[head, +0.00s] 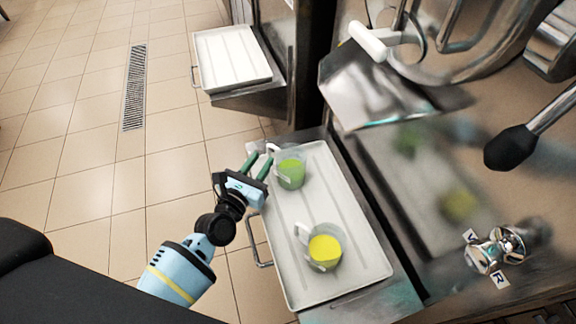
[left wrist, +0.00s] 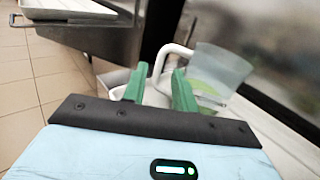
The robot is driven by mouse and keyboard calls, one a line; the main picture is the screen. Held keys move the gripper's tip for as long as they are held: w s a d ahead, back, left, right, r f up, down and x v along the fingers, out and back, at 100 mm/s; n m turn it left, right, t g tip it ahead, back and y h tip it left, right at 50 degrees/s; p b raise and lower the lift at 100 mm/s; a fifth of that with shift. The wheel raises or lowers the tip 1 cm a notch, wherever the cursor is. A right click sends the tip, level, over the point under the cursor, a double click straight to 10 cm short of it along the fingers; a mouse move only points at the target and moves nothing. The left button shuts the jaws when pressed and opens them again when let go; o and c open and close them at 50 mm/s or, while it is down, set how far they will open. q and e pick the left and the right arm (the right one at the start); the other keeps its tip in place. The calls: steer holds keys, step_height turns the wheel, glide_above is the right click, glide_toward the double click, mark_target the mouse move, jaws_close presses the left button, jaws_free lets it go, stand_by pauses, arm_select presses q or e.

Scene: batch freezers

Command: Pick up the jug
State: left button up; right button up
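Two clear jugs stand upright on the white tray (head: 318,205) in the head view. The far jug (head: 291,170) holds green liquid, and its white handle points to the upper left. The near jug (head: 323,248) holds yellow liquid. My left gripper (head: 260,163) is open at the tray's left edge, beside the green jug's handle. In the left wrist view, the green jug (left wrist: 218,72) is ahead and right of the fingers (left wrist: 158,85). Its white handle (left wrist: 170,62) shows between and beyond the fingertips; contact cannot be told. My right gripper is not in view.
A second white tray (head: 232,58) sits on a shelf farther back. The freezer's steel front (head: 440,190) rises right of the near tray, with a metal chute (head: 375,90) and a black-knobbed lever (head: 512,148) above. Tiled floor at left is clear, with a drain grate (head: 134,88).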

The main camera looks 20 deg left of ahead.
mark_target(268, 152)
arm_select(q)
steer(key=w, duration=0.3)
steer(key=w+d, duration=0.1)
steer(key=w, duration=0.1)
steer(key=shift+s, duration=0.1)
jaws_close()
